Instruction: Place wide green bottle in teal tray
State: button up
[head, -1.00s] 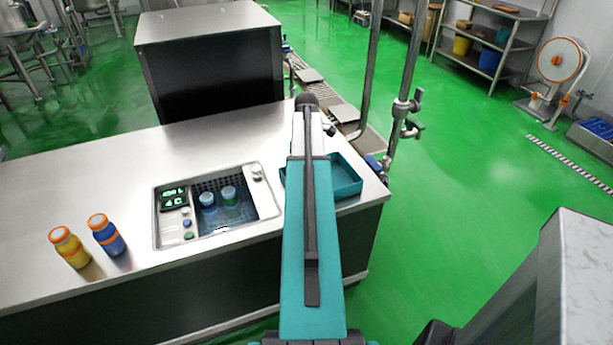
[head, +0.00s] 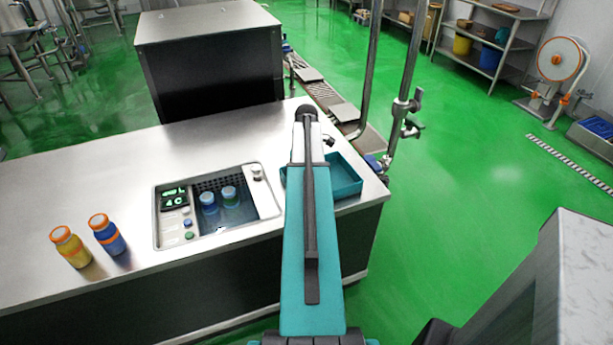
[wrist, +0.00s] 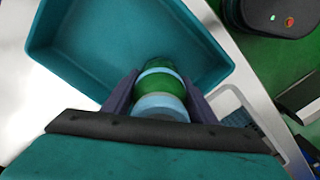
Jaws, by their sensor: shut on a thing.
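The wide green bottle (wrist: 158,84), green with pale blue bands, is between the fingers of my gripper (wrist: 158,92) in the wrist view. My gripper is shut on it. The bottle shows against the near part of the teal tray (wrist: 200,35); its height above the tray floor is hard to tell. In the head view the teal tray (head: 348,186) stands at the right end of the steel counter. My arm covers the tray's left part there and hides the gripper and the held bottle. The visible tray floor is empty.
A water bath (head: 262,202) left of the tray holds two bottles, one blue (head: 208,203) and one greenish (head: 230,196). A yellow bottle (head: 70,247) and a blue bottle (head: 108,235) stand at the counter's left. A metal pipe (head: 400,110) rises beyond the tray.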

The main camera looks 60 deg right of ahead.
jog(key=shift+f, duration=0.1)
jog(key=o, duration=1.4)
jog(key=shift+r+b, duration=0.8)
jog(key=shift+r, duration=5.35)
